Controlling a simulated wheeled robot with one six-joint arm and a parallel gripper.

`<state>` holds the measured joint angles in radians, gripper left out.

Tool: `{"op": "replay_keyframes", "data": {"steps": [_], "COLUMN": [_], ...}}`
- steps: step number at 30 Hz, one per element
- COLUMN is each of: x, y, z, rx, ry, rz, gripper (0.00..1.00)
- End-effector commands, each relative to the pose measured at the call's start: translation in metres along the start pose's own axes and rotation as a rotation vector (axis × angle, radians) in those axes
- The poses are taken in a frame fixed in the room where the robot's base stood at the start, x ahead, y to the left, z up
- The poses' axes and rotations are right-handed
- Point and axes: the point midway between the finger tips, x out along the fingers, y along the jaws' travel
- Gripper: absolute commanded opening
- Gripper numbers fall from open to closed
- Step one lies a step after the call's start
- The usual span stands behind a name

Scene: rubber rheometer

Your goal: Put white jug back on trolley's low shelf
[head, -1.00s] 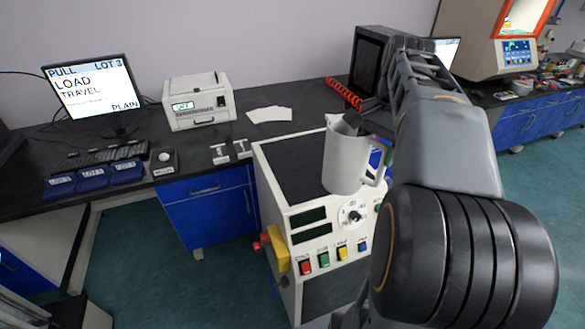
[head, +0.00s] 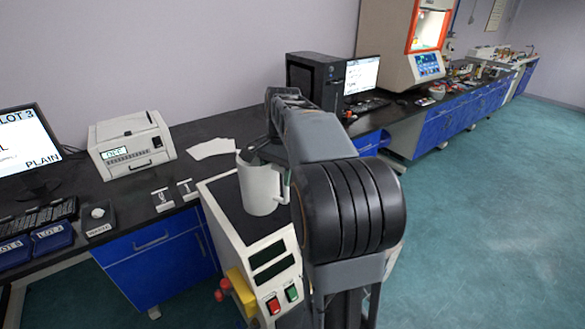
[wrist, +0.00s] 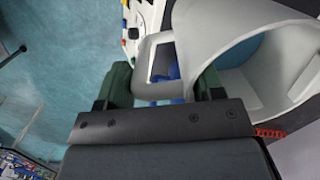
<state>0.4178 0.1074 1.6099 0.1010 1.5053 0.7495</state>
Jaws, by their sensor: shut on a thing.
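The white jug (head: 260,188) is upright in the head view, in front of the dark top of the white floor-standing machine. I cannot tell its height above that top. In the wrist view the white jug (wrist: 250,50) fills the upper right, its mouth facing the camera and something blue showing inside or through it. My gripper (wrist: 163,85) has its two green-padded fingers either side of the jug's handle and is shut on it. In the head view my own arm partly hides the gripper. The trolley and its low shelf are not visible.
The white machine (head: 245,262) has a yellow part and red knobs at its lower left. Behind it a dark bench (head: 190,135) carries a white instrument (head: 130,145) and a black computer case (head: 315,80). Open teal floor (head: 480,210) lies to the right.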

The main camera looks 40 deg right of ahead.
Motion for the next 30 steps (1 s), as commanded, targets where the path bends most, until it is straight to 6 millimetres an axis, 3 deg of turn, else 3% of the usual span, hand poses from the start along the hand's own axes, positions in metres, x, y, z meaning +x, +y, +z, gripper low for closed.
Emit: {"op": "replay_keyframes", "data": {"steps": [9, 17, 24, 30], "x": [0.029, 0.037, 0.062, 0.073], "y": [-0.025, -0.032, -0.036, -0.036], "z": [-0.008, -0.010, -0.013, -0.015], "rx": [0.000, 0.000, 0.001, 0.000], "ry": [0.003, 0.003, 0.002, 0.003], "rz": [-0.005, -0.005, -0.004, -0.005], "gripper": [0.00, 0.00, 0.00, 0.00]}}
